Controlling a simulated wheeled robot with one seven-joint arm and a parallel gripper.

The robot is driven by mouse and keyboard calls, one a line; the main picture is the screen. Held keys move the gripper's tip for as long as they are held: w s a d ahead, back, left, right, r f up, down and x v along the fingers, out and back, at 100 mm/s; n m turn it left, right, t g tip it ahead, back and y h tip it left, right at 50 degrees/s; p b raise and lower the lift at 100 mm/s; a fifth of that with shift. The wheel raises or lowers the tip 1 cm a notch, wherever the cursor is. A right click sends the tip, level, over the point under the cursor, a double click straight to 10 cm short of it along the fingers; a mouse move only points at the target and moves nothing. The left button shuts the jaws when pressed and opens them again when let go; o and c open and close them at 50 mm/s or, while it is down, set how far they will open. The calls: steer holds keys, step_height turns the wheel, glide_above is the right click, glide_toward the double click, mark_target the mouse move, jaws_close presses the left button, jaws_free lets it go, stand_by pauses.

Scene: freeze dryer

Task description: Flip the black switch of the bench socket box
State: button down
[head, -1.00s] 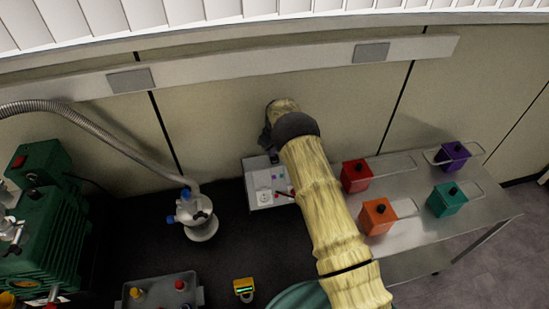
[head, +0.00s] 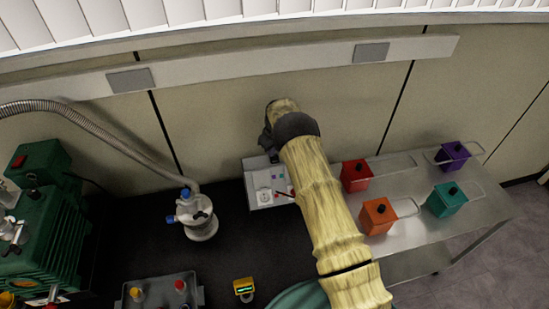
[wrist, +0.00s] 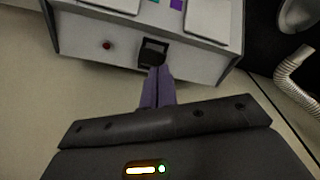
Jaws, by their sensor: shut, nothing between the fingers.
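The bench socket box (head: 262,192) is a pale grey box on the black bench, close to the wall, partly hidden by my arm. In the wrist view the box (wrist: 80,27) shows its side face with the black switch (wrist: 152,52) in a dark frame and a small red light or button to its left. My gripper (wrist: 157,70) is shut and empty. Its purple fingertips are right at the lower edge of the switch; I cannot tell whether they touch it. In the head view the fingers are hidden and the switch is out of sight.
A white flask-like vessel (head: 201,226) with a ribbed metal hose (head: 80,126) stands left of the box. A green pump (head: 52,225) is at the far left. A metal cart (head: 410,232) with coloured containers stands right of the arm.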

mark_target(272, 158)
steer(key=shift+f+b, duration=0.6)
steer(key=shift+f, duration=0.2)
stand_by(0.4)
steer(key=shift+r, duration=0.1)
steer(key=shift+r+p, duration=1.15)
steer(key=shift+r, duration=2.25)
steer(key=shift+r, duration=0.1)
